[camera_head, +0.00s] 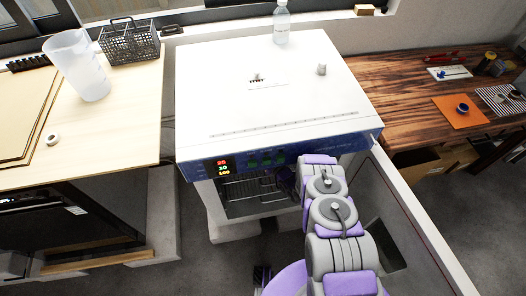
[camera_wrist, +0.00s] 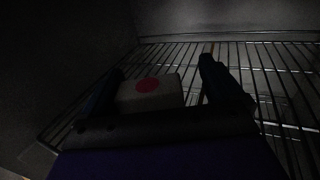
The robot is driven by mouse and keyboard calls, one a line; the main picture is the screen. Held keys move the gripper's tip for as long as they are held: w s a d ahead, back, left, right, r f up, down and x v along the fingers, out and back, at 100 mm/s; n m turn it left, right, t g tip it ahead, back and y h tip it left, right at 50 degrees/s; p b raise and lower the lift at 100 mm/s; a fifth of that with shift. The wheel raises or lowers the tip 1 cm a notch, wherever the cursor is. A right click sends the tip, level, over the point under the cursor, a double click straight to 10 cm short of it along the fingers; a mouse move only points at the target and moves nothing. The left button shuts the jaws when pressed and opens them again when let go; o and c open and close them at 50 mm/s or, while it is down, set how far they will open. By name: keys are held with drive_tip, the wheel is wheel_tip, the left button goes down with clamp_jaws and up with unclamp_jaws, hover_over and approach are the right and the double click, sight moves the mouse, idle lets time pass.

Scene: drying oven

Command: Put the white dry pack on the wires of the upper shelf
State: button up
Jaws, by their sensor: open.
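The white dry pack (camera_wrist: 168,99), a pale block with a red dot, appears to lie on the wire shelf (camera_wrist: 275,62) inside the dark oven. In the wrist view my gripper (camera_wrist: 162,68) is open around the pack, one finger on each side. The left finger is close to the pack; a clear gap shows at the right finger. Whether the left finger touches it is too dark to tell. In the head view my arm reaches into the front of the white oven (camera_head: 215,85), and my gripper and the pack are hidden there.
The oven's door (camera_head: 420,215) stands open at the right of my arm. Wire racks (camera_head: 250,190) show through the opening. A bottle (camera_head: 281,25) and small items stand on the oven top. A light table (camera_head: 125,120) is at left, a wooden bench (camera_head: 400,85) at right.

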drive_tip(key=shift+s, duration=0.4)
drive_tip(key=p+v, duration=0.1)
drive_tip(key=v, duration=1)
drive_tip(key=shift+d, duration=0.2)
